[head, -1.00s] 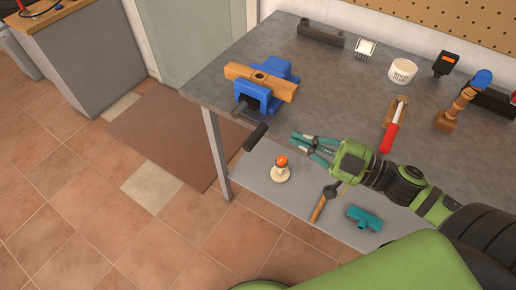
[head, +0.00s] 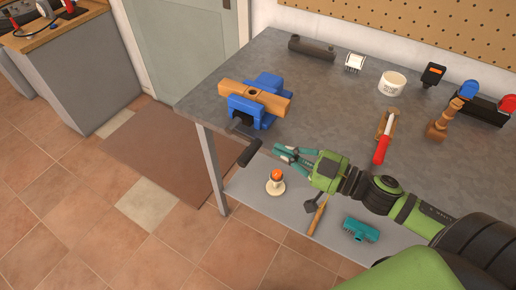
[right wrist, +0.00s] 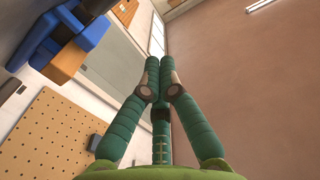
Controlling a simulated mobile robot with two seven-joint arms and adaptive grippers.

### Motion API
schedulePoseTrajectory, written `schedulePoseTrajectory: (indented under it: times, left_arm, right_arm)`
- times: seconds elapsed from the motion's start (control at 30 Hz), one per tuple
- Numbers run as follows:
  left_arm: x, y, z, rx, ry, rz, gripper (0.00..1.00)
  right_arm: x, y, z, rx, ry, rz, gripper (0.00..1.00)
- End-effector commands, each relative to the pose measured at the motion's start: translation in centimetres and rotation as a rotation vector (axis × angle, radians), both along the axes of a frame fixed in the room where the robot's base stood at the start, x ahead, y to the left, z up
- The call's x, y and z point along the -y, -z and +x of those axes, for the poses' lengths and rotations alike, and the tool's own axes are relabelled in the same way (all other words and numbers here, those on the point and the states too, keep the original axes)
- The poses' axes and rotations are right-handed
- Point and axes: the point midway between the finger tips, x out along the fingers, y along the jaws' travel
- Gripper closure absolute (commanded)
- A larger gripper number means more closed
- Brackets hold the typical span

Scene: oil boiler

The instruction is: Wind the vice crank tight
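The blue vice (head: 266,83) sits at the left front corner of the workbench, with a tan wooden block (head: 232,88) across its jaws. Its dark crank (head: 249,153) hangs out past the front edge, with the black handle sloping down. My right gripper (head: 277,153) has teal fingers pointing left. It is just right of the handle, apart from it in the picture, with nothing seen in it. In the right wrist view its fingers (right wrist: 159,68) converge, and whether they are shut is unclear. The vice (right wrist: 78,28) shows there at upper left. My left gripper is out of view.
The workbench (head: 325,115) holds a white cup (head: 391,84), a red-handled tool (head: 382,149) and a wooden-and-blue item (head: 438,129). The lower shelf (head: 255,178) holds an orange-topped item (head: 276,182), a hammer (head: 317,216) and a teal brush (head: 360,230).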

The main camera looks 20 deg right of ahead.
Motion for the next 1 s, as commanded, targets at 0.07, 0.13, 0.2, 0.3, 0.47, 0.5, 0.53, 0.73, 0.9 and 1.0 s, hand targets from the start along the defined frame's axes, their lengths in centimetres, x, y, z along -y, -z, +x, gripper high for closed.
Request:
schedulePoseTrajectory:
  times: [0.07,0.13,0.2,0.3,0.47,0.5,0.53,0.73,0.9,1.0]
  left_arm:
    - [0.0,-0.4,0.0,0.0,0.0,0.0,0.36]
    - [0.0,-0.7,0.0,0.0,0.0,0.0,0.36]
    - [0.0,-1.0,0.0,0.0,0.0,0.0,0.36]
    - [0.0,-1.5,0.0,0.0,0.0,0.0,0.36]
    - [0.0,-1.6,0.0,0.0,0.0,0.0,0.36]
    - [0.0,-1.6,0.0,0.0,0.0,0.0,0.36]
    - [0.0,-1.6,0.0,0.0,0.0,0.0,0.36]
    - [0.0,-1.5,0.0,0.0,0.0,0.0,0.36]
    - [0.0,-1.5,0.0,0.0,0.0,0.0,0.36]
    - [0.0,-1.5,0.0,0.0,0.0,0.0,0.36]
  right_arm:
    - [-0.7,-0.3,1.0,0.005,-0.001,-0.001,1.0]
    - [-1.3,-0.3,1.8,0.005,0.001,-0.001,1.0]
    - [-1.9,-0.3,2.5,0.004,-0.001,-0.001,1.0]
    - [-2.7,-0.3,3.7,0.004,0.001,0.0,1.0]
    - [-3.7,1.2,4.8,-0.003,0.004,0.002,1.0]
    - [-3.8,1.8,4.9,-0.003,0.004,0.002,1.0]
    - [-3.9,2.2,4.9,-0.003,0.003,0.002,1.0]
    - [-4.1,3.7,5.2,0.0,0.001,0.001,1.0]
    - [-4.1,4.0,5.2,0.0,0.0,-0.001,1.0]
    - [-4.1,4.0,5.2,0.0,0.0,-0.001,1.0]
